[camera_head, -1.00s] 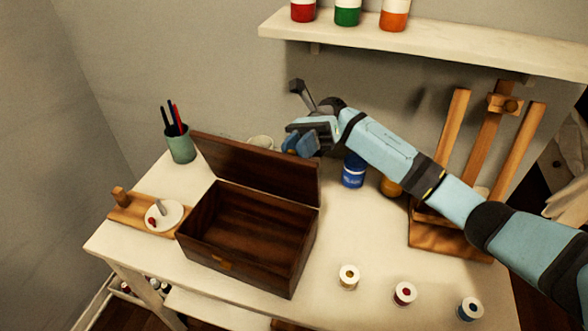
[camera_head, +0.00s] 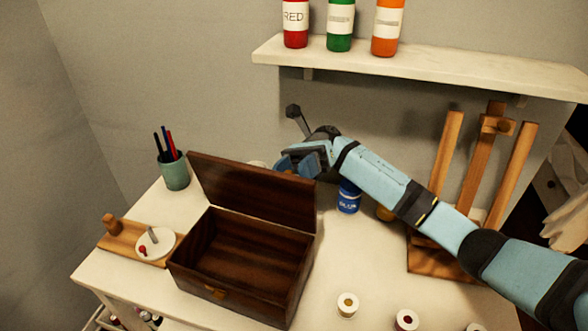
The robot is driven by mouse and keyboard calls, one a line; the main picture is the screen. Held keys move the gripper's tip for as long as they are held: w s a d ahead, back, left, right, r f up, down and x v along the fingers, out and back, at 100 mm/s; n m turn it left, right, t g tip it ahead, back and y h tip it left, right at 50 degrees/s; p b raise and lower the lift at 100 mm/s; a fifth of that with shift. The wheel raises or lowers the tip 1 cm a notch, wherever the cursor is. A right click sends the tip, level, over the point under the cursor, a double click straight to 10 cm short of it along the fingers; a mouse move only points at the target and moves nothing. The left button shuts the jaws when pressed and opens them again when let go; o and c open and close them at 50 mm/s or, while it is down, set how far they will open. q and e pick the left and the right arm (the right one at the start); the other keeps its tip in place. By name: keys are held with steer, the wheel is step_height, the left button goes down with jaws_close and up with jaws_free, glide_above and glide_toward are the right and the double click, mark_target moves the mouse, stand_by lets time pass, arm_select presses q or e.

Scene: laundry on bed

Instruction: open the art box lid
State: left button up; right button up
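The dark brown wooden art box (camera_head: 240,262) stands on the white table with its empty inside showing. Its lid (camera_head: 252,190) is raised and leans back behind the box, so the box is open. My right gripper (camera_head: 290,163) is above and just behind the lid's top edge, near its right part. Its fingers point left and are partly hidden by the gripper body, so I cannot tell how far apart they are. I cannot tell whether it touches the lid. My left gripper is not in view.
A pencil cup (camera_head: 173,172) and a wooden board (camera_head: 130,240) with a white dish are left of the box. A blue paint jar (camera_head: 349,197) and a wooden easel (camera_head: 436,262) are to the right. Small pots (camera_head: 347,304) stand in front. A shelf (camera_head: 420,69) with paint bottles hangs above.

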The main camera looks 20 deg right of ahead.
steer(key=v, duration=0.7)
steer(key=shift+w+d+b, duration=0.2)
steer(key=shift+b, duration=0.2)
steer(key=shift+s+f, duration=0.1)
